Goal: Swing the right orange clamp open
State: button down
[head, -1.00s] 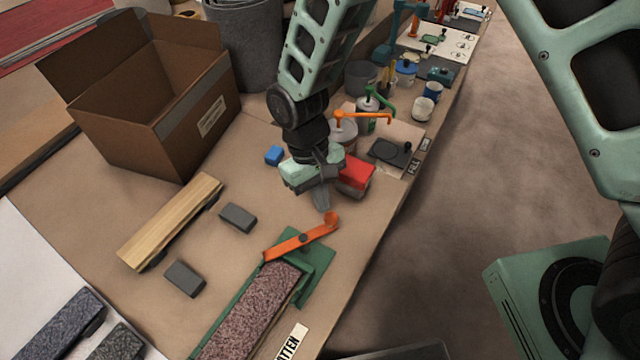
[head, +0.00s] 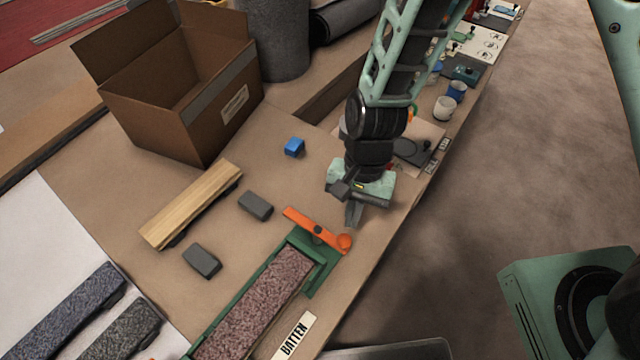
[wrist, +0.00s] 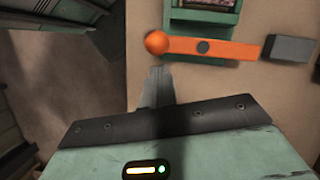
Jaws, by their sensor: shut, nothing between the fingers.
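The orange clamp (head: 301,219) is a flat bar with a dark pivot and a round knob at its right end. It sits at the far end of the green tray (head: 325,277) holding a speckled batten (head: 262,304). The bar lies crosswise past the batten's end, not over it. In the wrist view the clamp (wrist: 228,48) runs level, knob at left. My gripper (head: 354,214) is shut and empty, just beyond the knob and low over the table. In the wrist view its fingertips (wrist: 158,75) are just below the knob, with a small apparent gap. No other orange clamp shows.
A grey block (head: 255,205) and another (head: 202,261) lie left of the tray, by a wooden bar (head: 190,205). A blue block (head: 294,146) and open cardboard box (head: 190,135) are farther back. The table's right edge is close to my gripper.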

jog(key=shift+s+m, duration=0.5)
jog(key=shift+m, duration=0.3)
jog(key=shift+a, duration=0.1)
jog(key=w+d+r, duration=0.3)
jog(key=w+r, duration=0.3)
jog(key=r, duration=0.4)
jog(key=shift+d+r+p, duration=0.15)
jog(key=shift+d+p, duration=0.1)
jog(key=shift+p, duration=0.2)
